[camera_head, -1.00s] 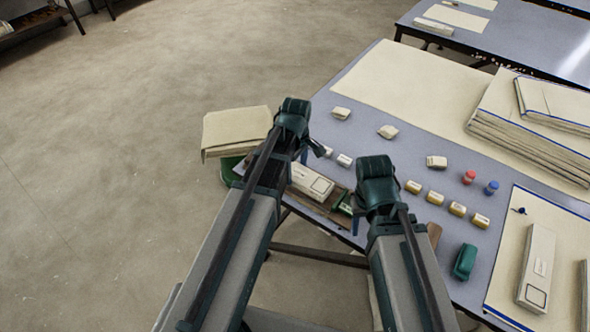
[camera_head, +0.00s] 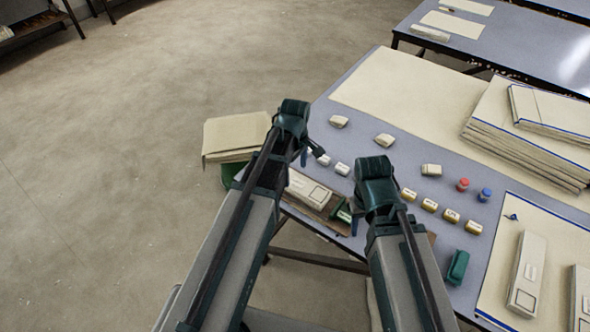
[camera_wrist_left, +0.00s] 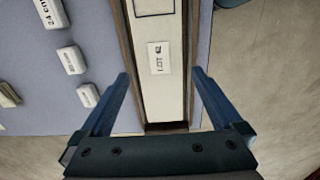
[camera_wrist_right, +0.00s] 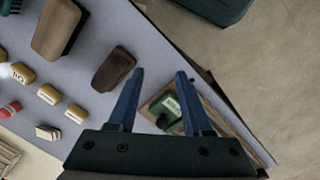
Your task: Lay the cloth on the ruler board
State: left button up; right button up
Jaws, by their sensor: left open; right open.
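Several cloth-like beige pieces show in the head view, and I cannot tell which is the task's cloth. A large flat sheet (camera_head: 415,95) lies along the table's back, a folded stack (camera_head: 520,150) lies at the right, and a folded piece (camera_head: 235,135) lies over a green bin. A beige blue-edged panel (camera_head: 508,226) at the front right may be the ruler board; I see no clear scale. My left gripper (camera_head: 308,152) is open and empty above a long white box (camera_wrist_left: 158,90). My right gripper (camera_head: 368,215) is open and empty over the table's near edge.
Small white and yellow blocks (camera_head: 429,205), red and blue caps (camera_head: 462,184) and a green case (camera_head: 457,267) stand mid-table. White boxes (camera_head: 527,272) lie on the blue-edged panel. A brown block (camera_wrist_right: 113,68) lies near my right gripper. Open floor (camera_head: 120,200) is at the left.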

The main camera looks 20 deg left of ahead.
aim_at(295, 181)
pick_arm(q)
notch_tip(295, 181, up, 8)
jog(key=p, duration=0.7)
jog(key=s+d+m+y, duration=0.1)
jog(key=s+d+m, duration=0.9)
jog(key=s+m, duration=0.4)
jog(key=m, duration=0.3)
jog(key=shift+s+d+m, duration=0.15)
jog(key=shift+d+m, duration=0.1)
jog(key=shift+m, duration=0.15)
